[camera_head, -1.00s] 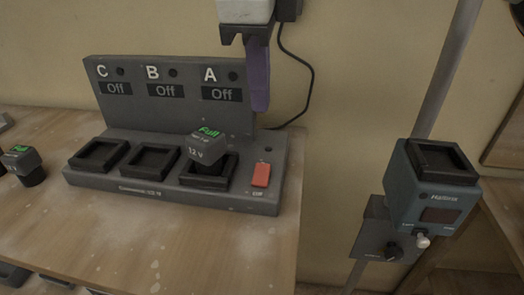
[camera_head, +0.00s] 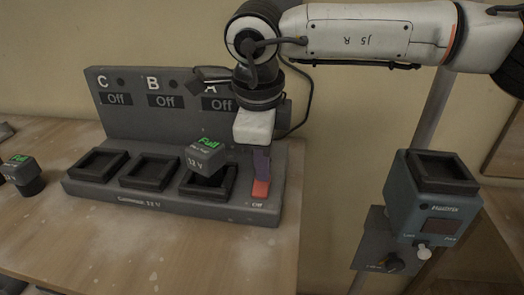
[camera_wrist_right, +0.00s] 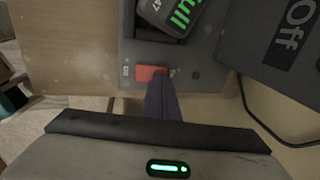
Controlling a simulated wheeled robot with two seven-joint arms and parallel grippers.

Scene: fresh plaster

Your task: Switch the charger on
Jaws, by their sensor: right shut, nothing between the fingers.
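The charger (camera_head: 170,204) is a dark grey station on the wooden table, with three bays and a back panel marked C, B and A, whose displays read Off. Its red switch (camera_head: 260,189) is at the right front, with "Off" printed below it. My right gripper (camera_head: 261,174) is shut and empty, its purple fingers pointing down at the switch's rear end, touching or just above it. The switch also shows in the right wrist view (camera_wrist_right: 150,73), beside the fingertips. A battery (camera_head: 206,156) marked Full and 12 V sits tilted at bay A. My left gripper is not in view.
Another battery (camera_head: 21,172) marked Full stands on the table (camera_head: 150,250) at the left. A blue-grey device (camera_head: 433,197) with an empty socket and a toggle is mounted at the right. A black cable runs behind the charger.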

